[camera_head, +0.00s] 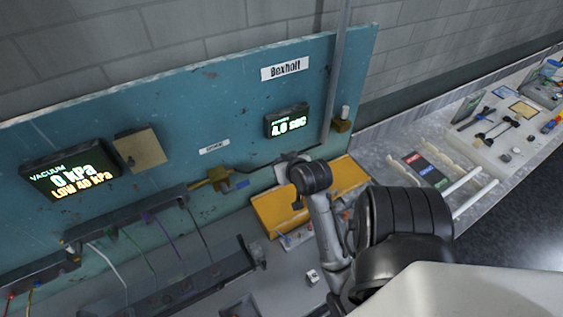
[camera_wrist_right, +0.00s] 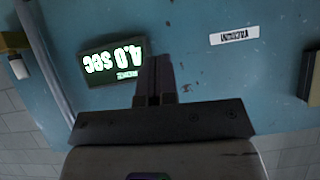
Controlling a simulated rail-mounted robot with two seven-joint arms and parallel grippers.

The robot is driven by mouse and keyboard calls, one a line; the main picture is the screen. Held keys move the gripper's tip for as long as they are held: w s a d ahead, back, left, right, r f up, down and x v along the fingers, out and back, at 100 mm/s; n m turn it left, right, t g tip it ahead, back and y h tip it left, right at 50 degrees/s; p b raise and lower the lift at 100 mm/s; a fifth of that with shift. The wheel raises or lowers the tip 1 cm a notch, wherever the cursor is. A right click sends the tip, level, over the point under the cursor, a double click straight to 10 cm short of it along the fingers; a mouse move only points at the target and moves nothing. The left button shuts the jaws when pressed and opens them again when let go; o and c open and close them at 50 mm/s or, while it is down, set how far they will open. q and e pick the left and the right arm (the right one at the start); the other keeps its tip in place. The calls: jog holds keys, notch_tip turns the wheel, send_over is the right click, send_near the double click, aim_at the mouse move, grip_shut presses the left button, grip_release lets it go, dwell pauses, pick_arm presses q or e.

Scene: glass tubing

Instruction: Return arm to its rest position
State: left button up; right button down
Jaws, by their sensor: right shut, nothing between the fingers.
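My right arm (camera_head: 330,235) comes in from the lower right in the head view and reaches toward the teal panel (camera_head: 235,120). Its gripper (camera_head: 284,163) is in front of the panel, partly hidden behind the wrist. In the right wrist view my right gripper (camera_wrist_right: 155,66) has its two dark fingers together with nothing between them. They point at the panel, between the timer display (camera_wrist_right: 113,62) and a white label (camera_wrist_right: 234,36). I cannot tell the exact gap to the panel. My left gripper is not in view.
The timer display (camera_head: 286,121) reads 4.0 sec. A yellow tray (camera_head: 275,212) lies below my right wrist. A dark rack with cables (camera_head: 130,215) is at left. A side bench (camera_head: 455,160) holds rods and tools.

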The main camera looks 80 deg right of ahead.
dwell(0.6)
jog(key=w+a+f+n+y, duration=0.2)
jog(key=w+a+n, duration=0.15)
jog(key=a, duration=0.35)
jog(key=w+a+f+n+y+p, duration=0.1)
jog(key=w+a+n+y, duration=0.1)
jog(key=w+a, duration=0.3)
jog(key=w+a+f+n+y, duration=0.2)
jog(key=a+n, duration=0.1)
jog(key=a, duration=0.5)
jog(key=s+a+f+n+g+y+p, duration=0.1)
jog(key=s+a+f+n, duration=0.1)
jog(key=s+a, duration=0.3)
jog(key=s+a+f+n+g+y+p, duration=0.1)
jog(key=s+a+f+n+g+y, duration=0.1)
jog(key=s+a+f, duration=0.3)
jog(key=shift+s+a+f, duration=0.15)
jog(key=shift+s+a, duration=0.4)
jog(key=shift+a, duration=0.4)
